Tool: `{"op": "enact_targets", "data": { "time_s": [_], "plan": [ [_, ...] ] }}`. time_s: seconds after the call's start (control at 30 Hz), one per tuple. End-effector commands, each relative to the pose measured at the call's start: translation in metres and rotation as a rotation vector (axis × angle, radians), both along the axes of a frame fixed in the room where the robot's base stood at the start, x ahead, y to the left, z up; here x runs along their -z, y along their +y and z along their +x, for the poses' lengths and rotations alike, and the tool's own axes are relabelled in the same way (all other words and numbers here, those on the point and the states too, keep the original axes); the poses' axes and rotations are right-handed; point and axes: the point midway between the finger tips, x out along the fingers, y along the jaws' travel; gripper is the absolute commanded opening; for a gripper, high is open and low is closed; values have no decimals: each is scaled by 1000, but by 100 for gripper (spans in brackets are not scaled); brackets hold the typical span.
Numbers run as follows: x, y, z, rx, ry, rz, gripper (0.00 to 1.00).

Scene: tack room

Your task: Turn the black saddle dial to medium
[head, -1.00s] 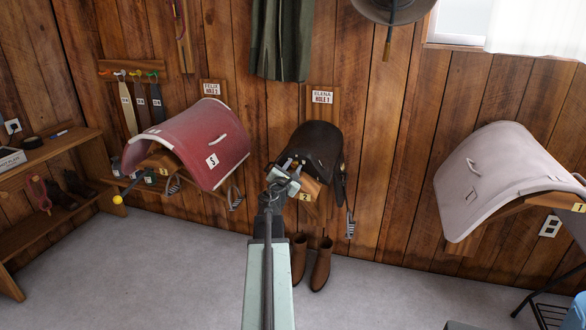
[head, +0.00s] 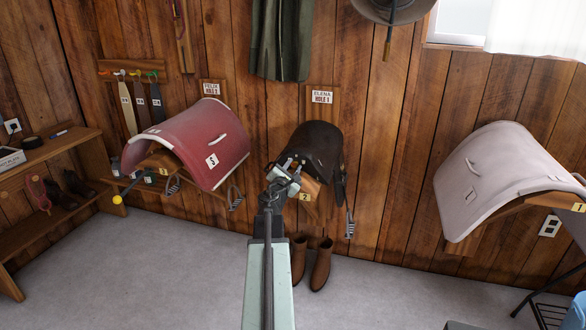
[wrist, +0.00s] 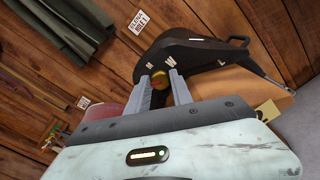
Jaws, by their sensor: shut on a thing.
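The black saddle (head: 316,149) sits on a wooden wall rack under the ELENA HOLE 1 sign, with a number 2 tag at its front. In the wrist view the black saddle (wrist: 192,52) shows its front edge with small white letters, one like a W and one like an L. Which letter the dial points to I cannot tell.
A red saddle (head: 206,140) hangs close on the left, a pale saddle (head: 490,180) farther right. A stirrup (head: 349,224) hangs right of the black saddle. Brown boots (head: 320,265) stand on the floor below. A wooden bench (head: 70,215) is at far left.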

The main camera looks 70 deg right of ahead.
Motion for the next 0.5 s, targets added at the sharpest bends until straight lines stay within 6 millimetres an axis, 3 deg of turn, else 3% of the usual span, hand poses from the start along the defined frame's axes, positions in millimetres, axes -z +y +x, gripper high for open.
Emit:
{"op": "enact_targets", "data": {
  "time_s": [0.5],
  "plan": [
    [1,-1,-3,4,-441,25,0]
  ]
}}
